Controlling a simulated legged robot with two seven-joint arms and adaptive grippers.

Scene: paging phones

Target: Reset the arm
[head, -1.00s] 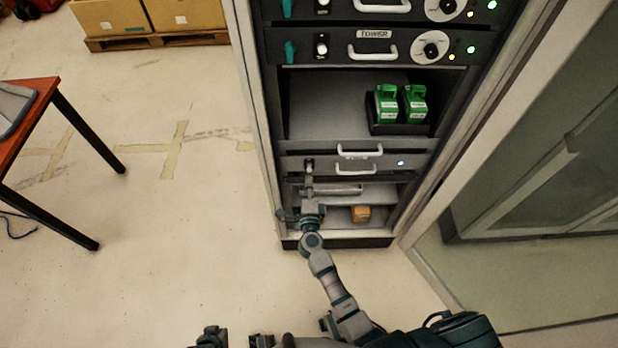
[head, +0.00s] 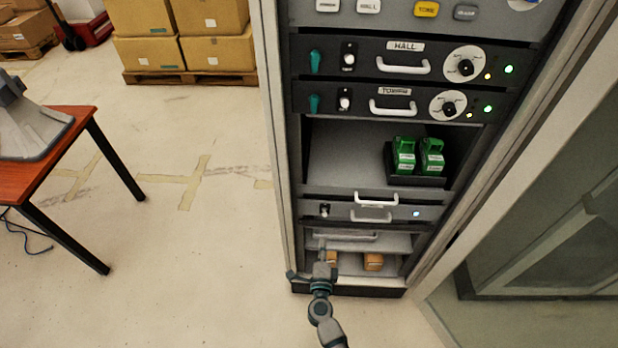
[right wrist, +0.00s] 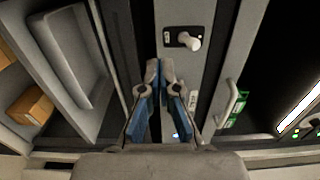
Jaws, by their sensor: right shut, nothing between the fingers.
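My right gripper (head: 322,246) is in front of the lower part of the rack, just below the unit with a small white-tipped switch (head: 324,210). In the right wrist view its blue-padded fingers (right wrist: 160,72) are closed together with nothing between them. The same switch (right wrist: 190,40) stands beyond and to the right of the fingertips, apart from them. My right arm (head: 322,310) reaches up from the bottom edge of the head view. My left gripper is not in view.
The rack holds HALL (head: 405,58) and TOWER (head: 390,98) units, and green devices (head: 404,158) in a black tray. Brown boxes (head: 373,261) lie on its bottom shelf. A glass-panelled frame (head: 540,220) stands right, a red-topped table (head: 60,150) left. Floor between is clear.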

